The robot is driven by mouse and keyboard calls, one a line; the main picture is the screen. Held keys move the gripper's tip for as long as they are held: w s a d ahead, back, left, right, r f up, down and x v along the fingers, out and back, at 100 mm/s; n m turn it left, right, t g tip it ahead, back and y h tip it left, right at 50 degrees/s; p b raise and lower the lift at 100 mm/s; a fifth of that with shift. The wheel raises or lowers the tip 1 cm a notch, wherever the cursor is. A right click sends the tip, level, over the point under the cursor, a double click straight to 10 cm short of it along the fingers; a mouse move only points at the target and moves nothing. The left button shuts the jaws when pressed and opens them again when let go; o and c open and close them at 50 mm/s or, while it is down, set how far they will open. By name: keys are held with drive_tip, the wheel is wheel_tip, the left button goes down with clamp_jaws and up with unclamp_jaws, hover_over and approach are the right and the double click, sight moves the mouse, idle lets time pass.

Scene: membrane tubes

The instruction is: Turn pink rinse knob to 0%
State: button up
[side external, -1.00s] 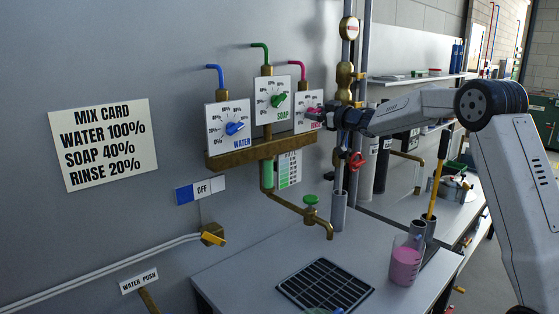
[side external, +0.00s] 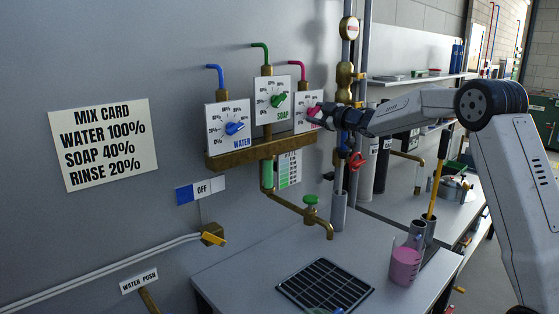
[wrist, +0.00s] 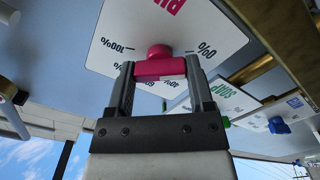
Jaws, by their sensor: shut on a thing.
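The pink rinse knob (side external: 313,110) is on the rightmost white dial plate (side external: 302,98) of the wall panel. My gripper (side external: 322,112) reaches it from the right and covers part of it and of the plate. In the wrist view, the dial plate (wrist: 110,42) appears upside down, with 100% at left and 0% at right. There the pink knob (wrist: 160,68) lies crosswise between the two fingers of my gripper (wrist: 160,64), which are shut on its bar. I cannot tell the exact mark the knob points at.
The green soap knob (side external: 278,100) and blue water knob (side external: 235,128) sit to the left on a brass manifold (side external: 235,157). A vertical pipe (side external: 345,75) stands close beside my gripper. A mix card (side external: 103,143) hangs at left.

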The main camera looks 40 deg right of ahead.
drive_tip(key=o, duration=1.2)
drive_tip(key=shift+o, duration=0.2)
drive_tip(key=s, duration=0.8)
drive_tip(key=shift+w, duration=0.1)
drive_tip(key=s+a+f+m+g, duration=0.2)
drive_tip(key=a+f, duration=0.2)
drive_tip(key=f, duration=0.1)
drive_tip(key=s+a+f+m+g+h, duration=0.1)
drive_tip(key=s+a+f+m+g, duration=0.1)
drive_tip(key=f, duration=0.4)
drive_tip(key=s+a+f+m+g, duration=0.2)
drive_tip(key=s+a+f+g, duration=0.1)
drive_tip(key=a, duration=0.4)
drive_tip(key=shift+s+f+g+h, duration=0.2)
drive_tip(key=shift+s+f, duration=0.15)
drive_tip(key=shift+f, duration=0.35)
drive_tip(key=shift+s+f+g+h, duration=0.1)
drive_tip(key=shift+s+f+h, duration=0.2)
drive_tip(key=shift+f, duration=0.4)
drive_tip(key=s+a+f+m+g+y, duration=0.1)
drive_tip(key=s+a+f+g, duration=0.3)
drive_tip(key=s, duration=0.5)
drive_tip(key=s+a+f+m+g+y, duration=0.1)
drive_tip(key=s+a+f+g, duration=0.2)
drive_tip(key=s+a+f, duration=0.4)
drive_tip(key=s, duration=0.2)
drive_tip(key=shift+s+g, duration=0.3)
drive_tip(key=shift+g, duration=0.1)
